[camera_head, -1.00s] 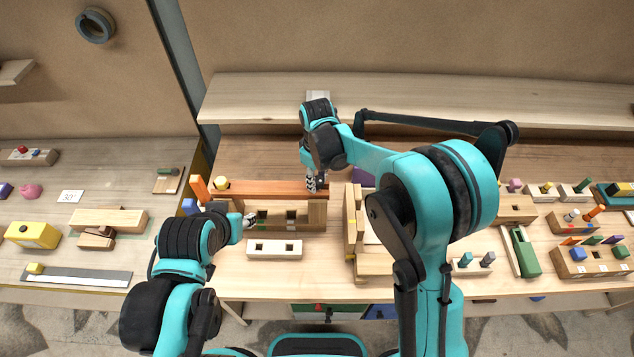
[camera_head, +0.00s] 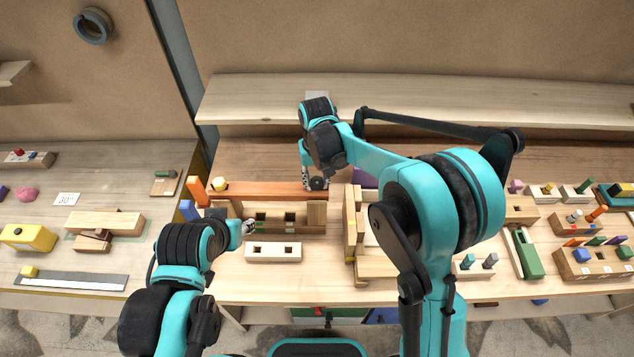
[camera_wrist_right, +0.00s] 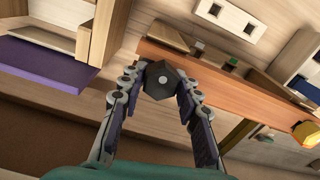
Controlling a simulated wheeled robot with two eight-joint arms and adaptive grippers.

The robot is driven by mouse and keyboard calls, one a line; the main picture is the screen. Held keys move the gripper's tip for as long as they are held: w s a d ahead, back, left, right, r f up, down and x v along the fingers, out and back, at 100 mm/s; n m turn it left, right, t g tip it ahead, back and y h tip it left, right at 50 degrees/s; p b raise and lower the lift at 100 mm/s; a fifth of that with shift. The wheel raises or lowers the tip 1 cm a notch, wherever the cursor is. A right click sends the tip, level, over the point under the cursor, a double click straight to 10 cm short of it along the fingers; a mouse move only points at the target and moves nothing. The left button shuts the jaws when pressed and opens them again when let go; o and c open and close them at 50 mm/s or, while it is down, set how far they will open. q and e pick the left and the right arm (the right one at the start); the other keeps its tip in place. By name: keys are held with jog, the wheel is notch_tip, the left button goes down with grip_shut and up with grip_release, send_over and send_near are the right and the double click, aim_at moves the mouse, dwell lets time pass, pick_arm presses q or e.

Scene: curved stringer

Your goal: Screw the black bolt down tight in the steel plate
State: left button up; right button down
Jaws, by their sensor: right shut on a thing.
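My right gripper (camera_head: 316,182) is at the back middle of the bench in the head view, beside the right end of a long reddish-brown board. In the right wrist view my right gripper (camera_wrist_right: 161,84) is shut on the black bolt (camera_wrist_right: 162,78), whose dark six-sided head shows between the fingertips. The bolt's shank and what lies under it are hidden. I cannot make out the steel plate for certain. My left gripper (camera_head: 248,227) is beside a wooden block with square holes (camera_head: 262,222); its fingers are too small to judge.
The reddish board (camera_head: 270,190) runs left of my right gripper. A pale block with two holes (camera_head: 273,252) lies in front. Upright wooden pieces (camera_head: 350,225) stand at the middle. Several peg blocks fill the right side. A shelf (camera_head: 420,105) runs along the back.

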jog(key=shift+s+a+f, duration=0.1)
jog(key=shift+f, duration=0.3)
jog(key=m, duration=0.2)
jog(key=m+b, duration=0.1)
jog(key=m, duration=0.1)
jog(key=shift+f, duration=0.3)
jog(key=m, duration=0.3)
jog(key=shift+w+b, duration=0.3)
jog(key=shift+w+r+m, duration=0.1)
jog(key=shift+m, duration=0.4)
jog(key=m, duration=0.3)
jog(key=shift+m+b, duration=0.3)
jog(key=shift+b, duration=0.05)
jog(key=shift+m, duration=0.3)
